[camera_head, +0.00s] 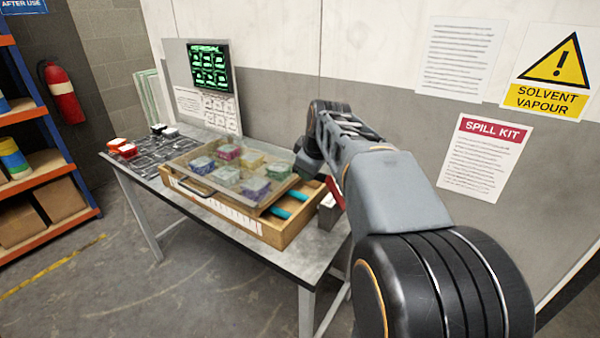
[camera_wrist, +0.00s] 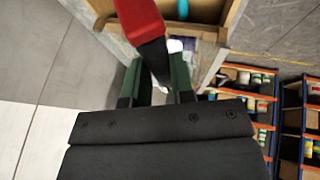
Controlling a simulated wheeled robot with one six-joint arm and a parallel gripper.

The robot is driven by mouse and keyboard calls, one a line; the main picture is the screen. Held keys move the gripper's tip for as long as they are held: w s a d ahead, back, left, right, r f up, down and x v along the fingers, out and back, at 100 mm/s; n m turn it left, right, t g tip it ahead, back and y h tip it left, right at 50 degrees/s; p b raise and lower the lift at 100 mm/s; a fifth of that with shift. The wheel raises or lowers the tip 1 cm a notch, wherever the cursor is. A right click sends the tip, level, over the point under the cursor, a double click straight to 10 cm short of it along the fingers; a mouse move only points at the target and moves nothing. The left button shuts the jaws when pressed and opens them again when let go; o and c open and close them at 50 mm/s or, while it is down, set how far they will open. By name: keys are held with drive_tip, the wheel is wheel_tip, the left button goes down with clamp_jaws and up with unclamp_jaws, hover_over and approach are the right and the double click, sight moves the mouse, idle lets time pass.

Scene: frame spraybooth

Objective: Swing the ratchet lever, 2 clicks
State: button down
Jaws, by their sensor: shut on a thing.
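The ratchet lever shows as a small red piece (camera_head: 335,192) at the right end of the bench in the head view. In the wrist view the lever is a red handle with a black part (camera_wrist: 140,20), running down from the top edge between my fingers. My gripper (camera_wrist: 155,78) has its dark green fingers on either side of the lever's black part and is shut on it. In the head view my own arm hides my gripper and most of the lever. The ratchet mechanism itself cannot be made out.
The bench (camera_head: 140,178) carries a wooden box (camera_head: 272,236) with cyan-handled tools, under a clear-lidded tray (camera_head: 190,178) of coloured blocks. A dark screen (camera_head: 209,68) stands behind. Shelving (camera_head: 45,110) is at the far left. Floor in front of the bench is clear.

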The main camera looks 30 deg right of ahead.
drive_tip(key=shift+s+a+f, duration=0.1)
drive_tip(key=shift+a+f, duration=0.15)
drive_tip(key=c, duration=1)
unclamp_jaws()
drive_tip(key=shift+o, duration=0.2)
drive_tip(key=shift+r, duration=0.1)
drive_tip(key=d+v, duration=0.1)
drive_tip(key=v, duration=1.2)
drive_tip(key=shift+a+r+p, duration=0.3)
drive_tip(key=shift+a+p, duration=0.15)
drive_tip(key=shift+s, duration=0.1)
